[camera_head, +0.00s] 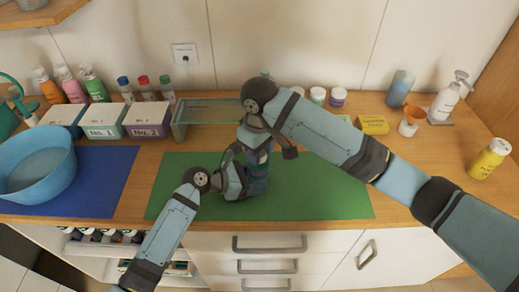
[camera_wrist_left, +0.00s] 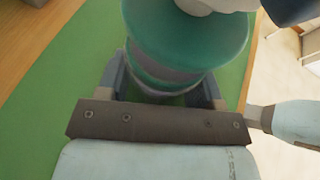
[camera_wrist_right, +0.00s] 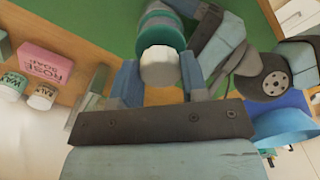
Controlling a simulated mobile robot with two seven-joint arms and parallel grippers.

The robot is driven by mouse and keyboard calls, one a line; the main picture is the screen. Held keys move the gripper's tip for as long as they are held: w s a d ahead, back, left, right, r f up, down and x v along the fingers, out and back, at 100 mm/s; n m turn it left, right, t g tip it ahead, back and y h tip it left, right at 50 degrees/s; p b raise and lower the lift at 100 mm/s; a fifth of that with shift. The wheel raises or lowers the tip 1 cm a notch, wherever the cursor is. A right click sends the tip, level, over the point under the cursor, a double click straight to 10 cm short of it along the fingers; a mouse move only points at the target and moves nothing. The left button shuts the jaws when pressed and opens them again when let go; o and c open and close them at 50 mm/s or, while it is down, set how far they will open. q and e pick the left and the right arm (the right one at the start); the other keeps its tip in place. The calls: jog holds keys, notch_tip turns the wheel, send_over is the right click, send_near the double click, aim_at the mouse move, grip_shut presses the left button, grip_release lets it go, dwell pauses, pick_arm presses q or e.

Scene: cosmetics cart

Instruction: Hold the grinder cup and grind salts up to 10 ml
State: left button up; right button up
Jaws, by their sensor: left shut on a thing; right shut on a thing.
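The grinder cup (camera_head: 258,182) stands upright on the green mat (camera_head: 330,195), mostly hidden by my arms in the head view. In the left wrist view its teal and grey banded body (camera_wrist_left: 185,50) sits between the fingers. My left gripper (camera_head: 246,181) is shut on this lower body from the left. My right gripper (camera_head: 263,150) is above it, shut on the grinder's white top (camera_wrist_right: 160,66), which shows between the fingers in the right wrist view. The salt inside and any level marks are hidden.
A blue basin (camera_head: 38,172) stands on a blue mat (camera_head: 100,185) at left. Labelled boxes (camera_head: 147,118), a glass tray (camera_head: 210,112) and bottles line the back. A yellow soap box (camera_head: 372,124) and yellow can (camera_head: 489,159) are at right. The green mat's right part is clear.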

jog(key=shift+m, duration=0.4)
jog(key=o, duration=0.9)
jog(key=shift+o, duration=0.2)
jog(key=shift+r, duration=0.1)
notch_tip(320, 180, up, 12)
